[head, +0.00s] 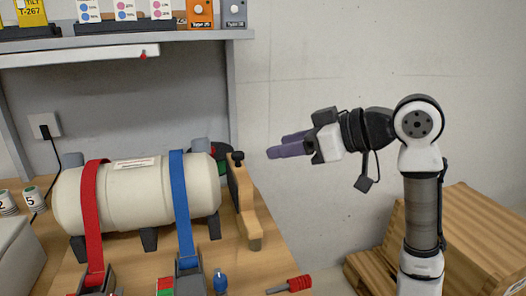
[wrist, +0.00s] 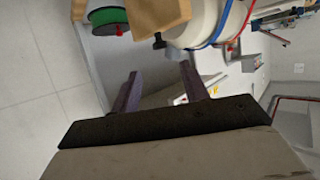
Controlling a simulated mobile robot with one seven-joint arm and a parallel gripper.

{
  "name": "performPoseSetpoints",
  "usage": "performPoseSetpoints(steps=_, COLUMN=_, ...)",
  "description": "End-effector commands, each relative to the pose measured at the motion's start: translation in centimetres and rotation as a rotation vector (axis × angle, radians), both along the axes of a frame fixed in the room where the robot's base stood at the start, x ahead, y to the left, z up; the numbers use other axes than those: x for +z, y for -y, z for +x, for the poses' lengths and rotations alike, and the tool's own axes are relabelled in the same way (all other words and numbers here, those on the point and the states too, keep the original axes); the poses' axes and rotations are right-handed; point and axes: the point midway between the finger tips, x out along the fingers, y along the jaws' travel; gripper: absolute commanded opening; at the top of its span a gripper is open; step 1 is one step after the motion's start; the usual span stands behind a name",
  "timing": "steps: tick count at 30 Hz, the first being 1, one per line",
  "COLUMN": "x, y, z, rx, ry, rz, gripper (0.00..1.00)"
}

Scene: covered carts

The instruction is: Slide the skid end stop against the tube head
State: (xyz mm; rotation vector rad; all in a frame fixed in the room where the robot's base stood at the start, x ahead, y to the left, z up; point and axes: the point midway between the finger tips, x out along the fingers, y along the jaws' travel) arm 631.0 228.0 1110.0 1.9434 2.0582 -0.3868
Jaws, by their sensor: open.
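A cream tube (head: 140,195) lies on its side on the workbench, held by a red strap (head: 93,220) and a blue strap (head: 181,205). The wooden end stop (head: 243,205), with a black knob (head: 238,158) on top, stands upright off the tube's right end. A narrow gap seems to show between stop and tube head. In the wrist view the end stop (wrist: 157,14) and tube (wrist: 198,22) are at the top. My gripper (head: 275,147), with purple fingers, is open and empty, in the air to the right of the end stop. Its fingers also show in the wrist view (wrist: 160,72).
A red-handled tool (head: 290,285) and a blue-topped item (head: 220,282) lie at the bench's front. A green spool (wrist: 108,18) is beside the stop. A shelf (head: 130,40) overhangs the bench. Wooden crates (head: 480,235) stand by my arm. Air between gripper and stop is clear.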

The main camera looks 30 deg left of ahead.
Motion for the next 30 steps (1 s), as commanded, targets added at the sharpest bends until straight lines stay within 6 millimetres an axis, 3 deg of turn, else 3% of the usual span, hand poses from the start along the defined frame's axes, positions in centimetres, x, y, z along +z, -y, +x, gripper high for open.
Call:
performPoseSetpoints(steps=7, x=1.4, y=3.4, z=0.2, rx=-0.001, ry=-0.001, rz=0.0, gripper=0.45)
performPoseSetpoints(steps=18, x=1.7, y=4.1, z=0.2, rx=0.0, ry=0.0, rz=0.0, gripper=0.45)
performPoseSetpoints(steps=23, x=1.9, y=4.1, z=0.8, rx=-0.016, ry=-0.073, rz=0.007, gripper=0.25)
performPoseSetpoints(steps=28, x=1.9, y=4.4, z=3.3, rx=-0.097, ry=-0.47, rz=0.034, gripper=0.03)
performPoseSetpoints(steps=30, x=1.4, y=4.5, z=4.4, rx=-0.138, ry=-0.686, rz=0.043, gripper=0.0)
